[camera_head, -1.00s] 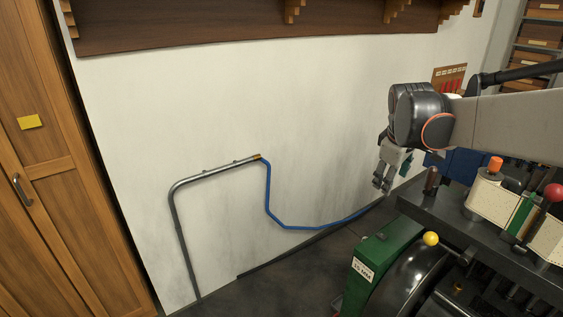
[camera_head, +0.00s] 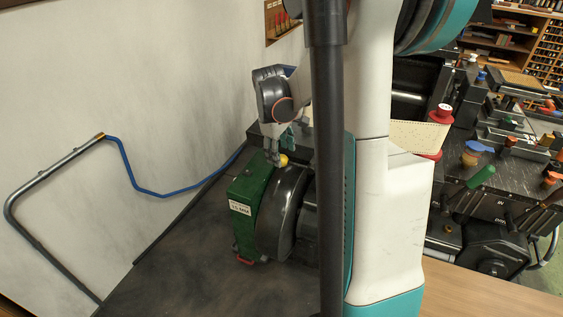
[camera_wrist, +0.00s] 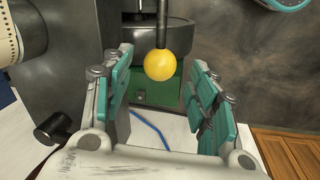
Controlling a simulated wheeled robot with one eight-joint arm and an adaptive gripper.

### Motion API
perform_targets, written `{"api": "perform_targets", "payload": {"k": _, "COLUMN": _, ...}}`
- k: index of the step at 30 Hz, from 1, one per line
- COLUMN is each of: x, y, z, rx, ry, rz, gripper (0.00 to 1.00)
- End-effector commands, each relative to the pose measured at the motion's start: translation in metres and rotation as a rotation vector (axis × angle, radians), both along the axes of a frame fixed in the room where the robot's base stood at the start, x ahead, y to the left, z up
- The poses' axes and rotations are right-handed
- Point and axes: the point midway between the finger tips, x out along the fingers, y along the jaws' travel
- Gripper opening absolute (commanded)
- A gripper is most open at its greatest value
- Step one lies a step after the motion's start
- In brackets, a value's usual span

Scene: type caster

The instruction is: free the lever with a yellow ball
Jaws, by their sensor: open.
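The lever's yellow ball (camera_wrist: 168,65) hangs on a dark rod in the wrist view, between and just beyond the fingertips of my gripper (camera_wrist: 161,75). The fingers are open, one on each side, with visible gaps to the ball. In the head view the yellow ball (camera_head: 283,160) shows at the top of the green machine part (camera_head: 246,205), close beside my gripper (camera_head: 273,157). The lever's rod is mostly hidden in the head view.
My own column and arm cover the middle of the head view. The black machine with coloured knobs (camera_head: 484,177) stands at the right. A blue hose (camera_head: 150,192) and metal pipe (camera_head: 55,165) run along the wall (camera_head: 150,70) at left.

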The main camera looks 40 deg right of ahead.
Motion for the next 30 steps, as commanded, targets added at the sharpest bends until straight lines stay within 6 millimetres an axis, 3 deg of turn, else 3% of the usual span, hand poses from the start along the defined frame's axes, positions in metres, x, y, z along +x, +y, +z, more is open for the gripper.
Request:
{"api": "perform_targets", "payload": {"k": 1, "x": 0.001, "y": -0.002, "z": -0.011, "rx": 0.0, "ry": 0.0, "rz": 0.0, "gripper": 0.54}}
{"api": "perform_targets", "payload": {"k": 7, "x": 0.001, "y": -0.006, "z": -0.031, "rx": 0.0, "ry": 0.0, "rz": 0.001, "gripper": 0.54}}
{"api": "perform_targets", "payload": {"k": 19, "x": 0.001, "y": -0.007, "z": -0.035, "rx": 0.0, "ry": 0.0, "rz": 0.001, "gripper": 0.54}}
{"api": "perform_targets", "payload": {"k": 26, "x": 0.001, "y": -0.006, "z": -0.035, "rx": 0.0, "ry": 0.0, "rz": 0.001, "gripper": 0.02}}
{"api": "perform_targets", "payload": {"k": 30, "x": 0.002, "y": -0.007, "z": -0.035, "rx": 0.0, "ry": 0.001, "rz": 0.001, "gripper": 0.0}}
